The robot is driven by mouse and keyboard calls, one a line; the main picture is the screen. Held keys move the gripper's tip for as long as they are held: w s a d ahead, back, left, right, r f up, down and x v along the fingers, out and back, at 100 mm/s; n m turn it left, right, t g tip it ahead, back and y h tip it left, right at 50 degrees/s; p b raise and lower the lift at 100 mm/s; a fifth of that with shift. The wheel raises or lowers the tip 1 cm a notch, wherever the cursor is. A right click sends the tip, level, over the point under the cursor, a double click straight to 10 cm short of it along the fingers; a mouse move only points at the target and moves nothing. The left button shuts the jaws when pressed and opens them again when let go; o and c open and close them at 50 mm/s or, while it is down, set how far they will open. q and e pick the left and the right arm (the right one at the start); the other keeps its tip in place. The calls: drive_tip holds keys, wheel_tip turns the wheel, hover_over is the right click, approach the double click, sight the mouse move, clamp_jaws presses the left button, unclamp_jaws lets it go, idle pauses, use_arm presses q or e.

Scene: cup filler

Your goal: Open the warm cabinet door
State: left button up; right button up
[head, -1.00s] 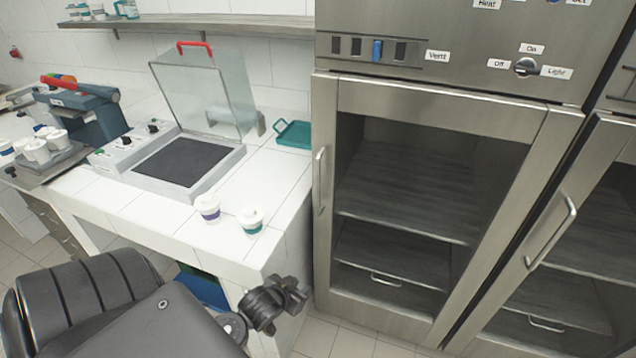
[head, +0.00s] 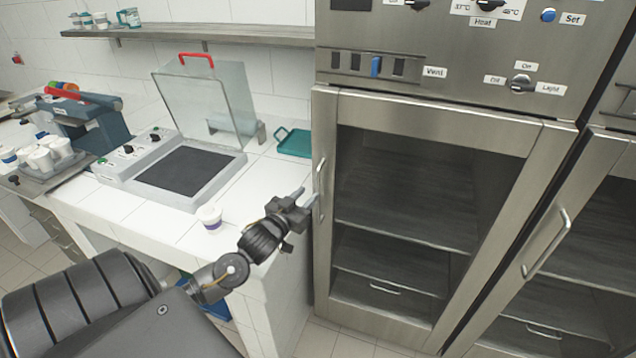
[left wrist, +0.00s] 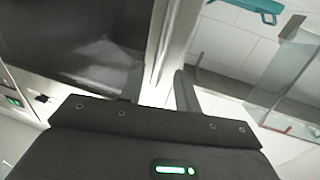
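The warm cabinet (head: 430,110) is steel, with a glass-fronted door that is shut. Its panel carries a "Heat" label above. The vertical door handle (head: 319,182) is on the left edge of the door. My left gripper (head: 306,195) is in front of the handle, just to its left, with its fingers apart. Whether the fingers touch or straddle the handle cannot be told. In the left wrist view the two fingers (left wrist: 158,92) are apart, with the pale door edge showing between and beyond them. My right gripper is not in view.
A white tiled counter (head: 150,215) lies left of the cabinet, close under my left arm. A second steel cabinet door (head: 575,240) stands to the right.

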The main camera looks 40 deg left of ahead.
use_arm(q)
drive_tip(key=w+p, duration=0.1)
drive_tip(key=w, duration=0.5)
drive_tip(key=shift+w+a, duration=0.3)
drive_tip(key=shift+a, duration=0.15)
clamp_jaws()
